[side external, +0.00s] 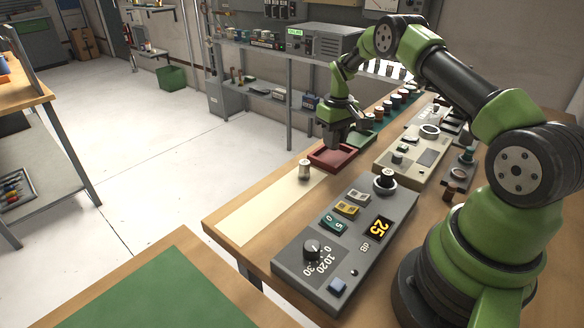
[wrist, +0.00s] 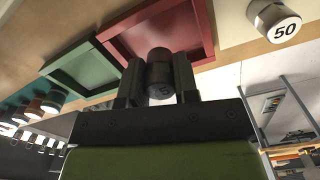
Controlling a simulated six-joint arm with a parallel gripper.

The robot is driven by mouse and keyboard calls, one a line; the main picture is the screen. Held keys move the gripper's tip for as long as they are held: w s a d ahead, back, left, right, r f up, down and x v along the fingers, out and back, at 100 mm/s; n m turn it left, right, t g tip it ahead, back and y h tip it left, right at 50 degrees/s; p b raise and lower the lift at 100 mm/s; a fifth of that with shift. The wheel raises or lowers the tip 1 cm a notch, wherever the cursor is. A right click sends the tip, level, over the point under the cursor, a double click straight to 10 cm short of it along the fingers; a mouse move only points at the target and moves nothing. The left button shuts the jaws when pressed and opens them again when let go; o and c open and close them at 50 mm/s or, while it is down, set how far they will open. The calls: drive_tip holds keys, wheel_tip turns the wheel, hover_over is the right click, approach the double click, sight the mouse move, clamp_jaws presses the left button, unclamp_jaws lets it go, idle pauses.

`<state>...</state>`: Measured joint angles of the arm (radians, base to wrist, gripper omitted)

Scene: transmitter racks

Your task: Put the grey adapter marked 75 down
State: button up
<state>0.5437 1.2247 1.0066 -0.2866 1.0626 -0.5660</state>
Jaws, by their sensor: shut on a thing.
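My gripper (side external: 335,142) is shut on a dark grey cylindrical adapter (wrist: 159,68), which sits between the two fingers in the wrist view. A mark shows on its near end, only partly readable. In the side view the adapter cannot be told apart from the dark fingers. The fingers point down at the red tray (side external: 322,161), over or just inside it; I cannot tell whether the adapter touches its floor. The red tray also shows in the wrist view (wrist: 120,28), and no other adapter is visible in it.
A green tray (wrist: 70,78) adjoins the other side, with a row of adapters (side external: 392,101) beyond. A grey control box (side external: 300,262) showing 25 stands nearer. The pale strip (side external: 262,215) has free room.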

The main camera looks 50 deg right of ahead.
drive_tip(key=shift+f, duration=1.4)
drive_tip(key=o, duration=0.9)
drive_tip(key=shift+f, duration=0.1)
drive_tip(key=shift+o, duration=0.2)
